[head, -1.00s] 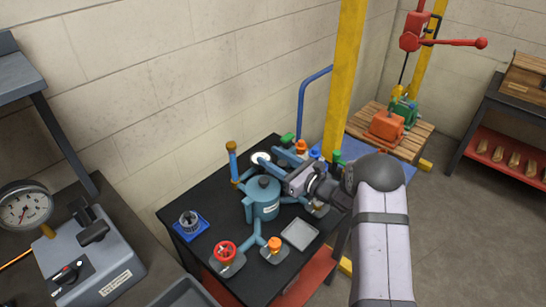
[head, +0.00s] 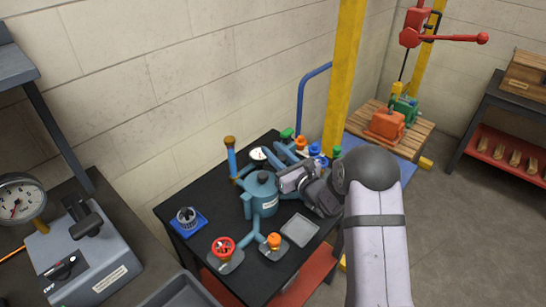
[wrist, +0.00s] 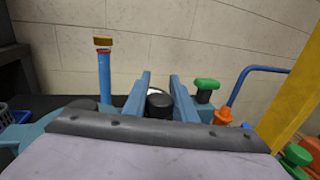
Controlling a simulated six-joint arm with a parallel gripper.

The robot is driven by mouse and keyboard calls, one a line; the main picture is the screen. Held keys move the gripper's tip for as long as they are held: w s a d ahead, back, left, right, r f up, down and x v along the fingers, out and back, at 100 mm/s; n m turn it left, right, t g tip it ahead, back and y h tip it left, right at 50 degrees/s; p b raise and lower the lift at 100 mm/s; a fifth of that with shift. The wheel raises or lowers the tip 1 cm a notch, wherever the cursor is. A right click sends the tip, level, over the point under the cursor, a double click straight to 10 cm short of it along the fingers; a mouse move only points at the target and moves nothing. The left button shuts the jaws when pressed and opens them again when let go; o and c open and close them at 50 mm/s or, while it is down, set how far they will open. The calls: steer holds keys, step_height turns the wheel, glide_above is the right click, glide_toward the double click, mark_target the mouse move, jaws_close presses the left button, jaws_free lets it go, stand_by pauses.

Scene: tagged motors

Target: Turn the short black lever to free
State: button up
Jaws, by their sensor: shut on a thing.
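My gripper (wrist: 160,98) has two blue-grey fingers that stand on either side of a black, round-ended part (wrist: 160,104), which I take for the short black lever seen end-on. The gripper is shut on it. In the head view my gripper (head: 283,168) is beside the blue vessel (head: 262,197), at its back right, and hides the lever and whatever it is mounted on. The lever's angle and any marking for free cannot be made out. A white-faced gauge (head: 258,153) stands just beyond the fingers.
A blue pipe with a brown top (head: 231,156) stands left of the gripper. A green knob (wrist: 207,84) is close on the right. Red (head: 223,246) and orange (head: 274,241) valves are at the table's front. A yellow post (head: 345,80) rises behind.

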mark_target(284, 162)
steer(key=shift+w+d+m+t+h+b, duration=0.1)
steer(key=shift+d+m+t+h+b, duration=0.1)
steer(key=shift+m+t+h+b, duration=0.55)
steer(key=shift+g+h, duration=0.25)
steer(key=shift+h, duration=0.1)
steer(key=o, duration=1)
steer(key=shift+o, duration=0.2)
steer(key=shift+s+d, duration=0.3)
steer(key=shift+s, duration=0.25)
steer(key=shift+b+v, duration=0.9)
steer(key=shift+v, duration=2.15)
